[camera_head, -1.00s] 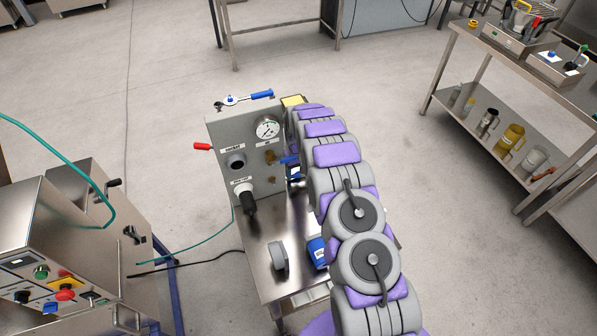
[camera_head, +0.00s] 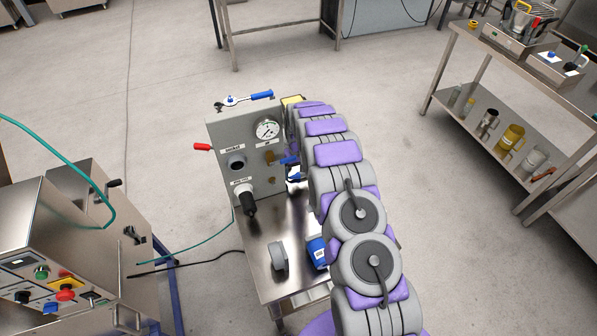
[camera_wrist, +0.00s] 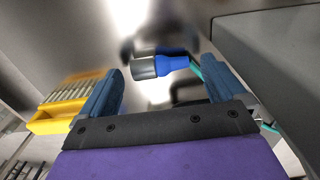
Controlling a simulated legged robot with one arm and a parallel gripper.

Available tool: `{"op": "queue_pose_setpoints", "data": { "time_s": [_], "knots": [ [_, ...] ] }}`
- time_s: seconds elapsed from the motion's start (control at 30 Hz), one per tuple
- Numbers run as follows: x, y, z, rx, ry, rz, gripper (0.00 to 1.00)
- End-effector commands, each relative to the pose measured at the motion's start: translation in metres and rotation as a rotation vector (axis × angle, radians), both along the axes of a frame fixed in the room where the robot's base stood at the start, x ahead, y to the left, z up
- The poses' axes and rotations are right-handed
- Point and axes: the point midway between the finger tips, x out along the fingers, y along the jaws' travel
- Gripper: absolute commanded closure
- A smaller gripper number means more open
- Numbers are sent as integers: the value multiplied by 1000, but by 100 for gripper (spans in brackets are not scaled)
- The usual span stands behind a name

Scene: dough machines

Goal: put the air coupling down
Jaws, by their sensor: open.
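The air coupling (camera_wrist: 162,66), a dark grey and blue cylinder with a teal hose behind it, lies sideways in the wrist view. It is beyond and between the tips of my gripper (camera_wrist: 163,85). The blue fingers are wide apart, with visible gaps on both sides of the coupling. It appears to be on or just above the shiny steel top; exact contact is hard to tell.
The grey panel (camera_head: 222,188) with gauge (camera_head: 267,129) and red lever stands on the steel cart (camera_head: 262,262). A grey disc (camera_head: 278,256) and blue container (camera_head: 317,250) are in front. A yellow bin (camera_wrist: 62,112) is left in the wrist view.

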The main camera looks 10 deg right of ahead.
Motion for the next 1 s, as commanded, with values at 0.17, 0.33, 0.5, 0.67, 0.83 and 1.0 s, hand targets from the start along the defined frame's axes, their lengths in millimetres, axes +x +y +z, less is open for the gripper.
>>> {"op": "queue_pose_setpoints", "data": {
  "time_s": [0.17, 0.33, 0.5, 0.67, 0.83, 1.0],
  "knots": [
    [1, 0, 32, 1, -3, 0, 3],
    [1, 0, 68, 0, -2, 0, 3],
    [2, 0, 98, 1, -4, 0, 3],
    [1, 0, 108, 0, 0, 0, 3],
    [1, 0, 108, 0, 1, 0, 3],
    [1, 0, 108, 0, 0, 0, 3]
  ]
}}
